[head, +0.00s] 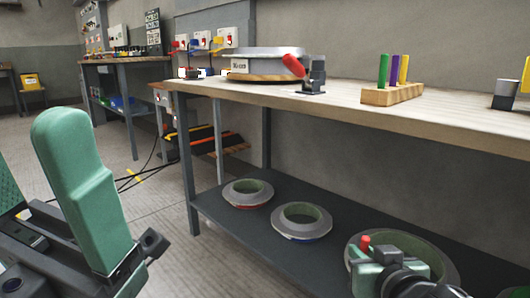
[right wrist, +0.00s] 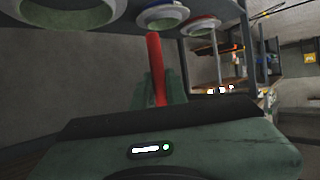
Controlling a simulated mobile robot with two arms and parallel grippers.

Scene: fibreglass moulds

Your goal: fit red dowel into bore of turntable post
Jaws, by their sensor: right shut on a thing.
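The red dowel (head: 365,243) is held upright in my right gripper (head: 375,262), low at the bottom right of the head view, below the bench top. In the right wrist view the dowel (right wrist: 155,65) stands out from between the green fingers (right wrist: 160,95), which are shut on it. A round grey mould with a label (head: 265,64) sits on a wooden base on the bench, far from the dowel. I cannot make out a turntable post or its bore for certain.
A wooden block (head: 378,97) with green, purple and yellow dowels stands on the bench (head: 345,98). A red-handled toggle clamp (head: 317,75) is left of it. A dark post with a yellow part (head: 505,95) is at the right edge. Ring moulds (head: 301,221) lie on the lower shelf (head: 225,215).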

